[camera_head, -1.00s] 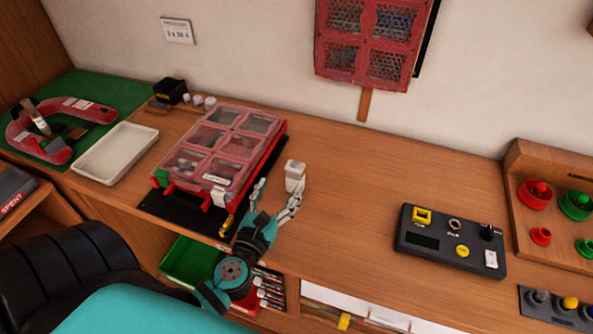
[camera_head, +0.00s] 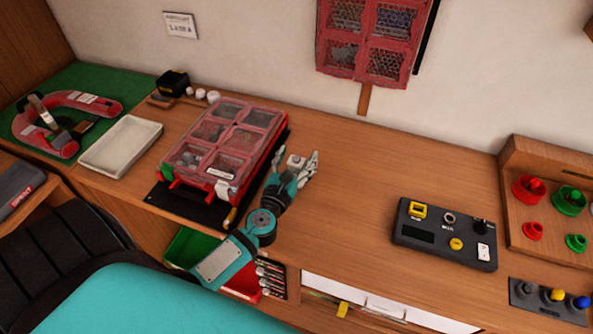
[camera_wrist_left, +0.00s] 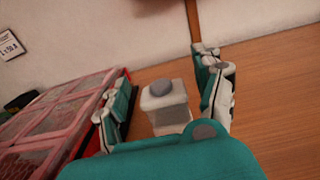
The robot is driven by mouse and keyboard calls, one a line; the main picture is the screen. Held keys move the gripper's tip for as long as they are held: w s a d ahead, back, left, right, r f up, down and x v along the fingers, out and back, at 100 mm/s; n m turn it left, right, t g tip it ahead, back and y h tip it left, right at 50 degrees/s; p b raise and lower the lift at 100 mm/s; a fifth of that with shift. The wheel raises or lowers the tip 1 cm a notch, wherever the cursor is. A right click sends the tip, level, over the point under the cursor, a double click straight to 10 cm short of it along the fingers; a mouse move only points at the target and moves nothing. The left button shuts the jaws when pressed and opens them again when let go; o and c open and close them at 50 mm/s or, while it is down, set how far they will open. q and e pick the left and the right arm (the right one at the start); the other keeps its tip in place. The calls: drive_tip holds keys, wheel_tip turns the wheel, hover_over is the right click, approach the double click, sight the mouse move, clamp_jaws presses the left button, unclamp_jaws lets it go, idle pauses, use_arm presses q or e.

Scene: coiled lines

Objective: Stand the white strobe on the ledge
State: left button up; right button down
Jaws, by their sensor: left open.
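The white strobe (camera_head: 294,161) is a small white block standing upright on the wooden bench, right of the red case. In the left wrist view the strobe (camera_wrist_left: 164,98) shows a grey round cap on top. My left gripper (camera_head: 294,169) is open, with one finger on each side of the strobe. In the left wrist view the left gripper (camera_wrist_left: 163,88) has a gap on both sides of the strobe, and the palm hides its lower part. I cannot tell which surface is the ledge. My right gripper is not in view.
The red case (camera_head: 225,145) on a black mat stands close left of my gripper. A white tray (camera_head: 121,145) lies farther left. A dark control box (camera_head: 445,234) lies to the right. The bench between strobe and control box (camera_head: 365,180) is clear.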

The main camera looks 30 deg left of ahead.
use_arm(q)
clamp_jaws()
idle(0.3)
drive_tip(key=shift+r, duration=0.1)
